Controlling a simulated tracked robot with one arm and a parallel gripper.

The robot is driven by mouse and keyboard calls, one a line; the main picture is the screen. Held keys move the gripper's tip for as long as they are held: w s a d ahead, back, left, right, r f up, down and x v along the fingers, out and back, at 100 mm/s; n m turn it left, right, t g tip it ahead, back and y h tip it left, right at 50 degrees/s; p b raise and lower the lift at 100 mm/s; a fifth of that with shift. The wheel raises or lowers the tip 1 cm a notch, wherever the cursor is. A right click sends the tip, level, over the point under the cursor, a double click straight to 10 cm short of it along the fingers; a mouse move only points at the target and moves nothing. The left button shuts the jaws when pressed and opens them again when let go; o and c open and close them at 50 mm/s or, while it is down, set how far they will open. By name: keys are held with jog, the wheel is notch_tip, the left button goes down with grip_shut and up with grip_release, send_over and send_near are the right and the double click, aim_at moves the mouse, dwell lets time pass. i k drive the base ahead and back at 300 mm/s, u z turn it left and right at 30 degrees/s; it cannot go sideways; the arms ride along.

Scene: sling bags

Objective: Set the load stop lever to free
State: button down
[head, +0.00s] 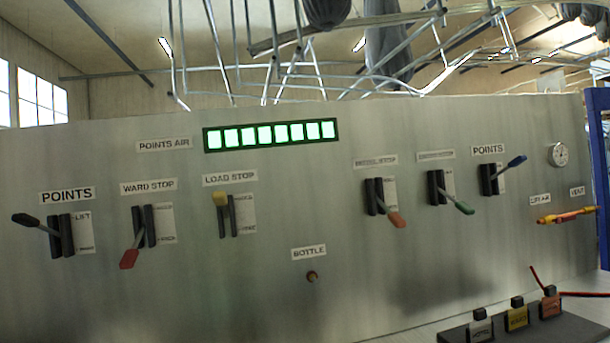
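The load stop lever (220,199) has a yellow handle and stands in a dark slotted bracket on the grey metal panel (330,205), left of the middle. Its handle points up, at the upper end of the bracket. The LOAD STOP label (230,178) is above it. A white plate (246,214) to its right carries an upper and a lower word; the lower one looks like FREE, but the print is blurred. My gripper is not in view, and nothing touches the lever.
The ward stop lever (131,256), red and tilted down, is to the left, beyond it a black points lever (27,220). A small bottle knob (311,276) sits below. Green lamps (272,134) are lit above.

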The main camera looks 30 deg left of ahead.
aim_at(219, 198)
jog(key=u, duration=0.2)
jog(key=i, duration=1.25)
jog(key=u, duration=0.6)
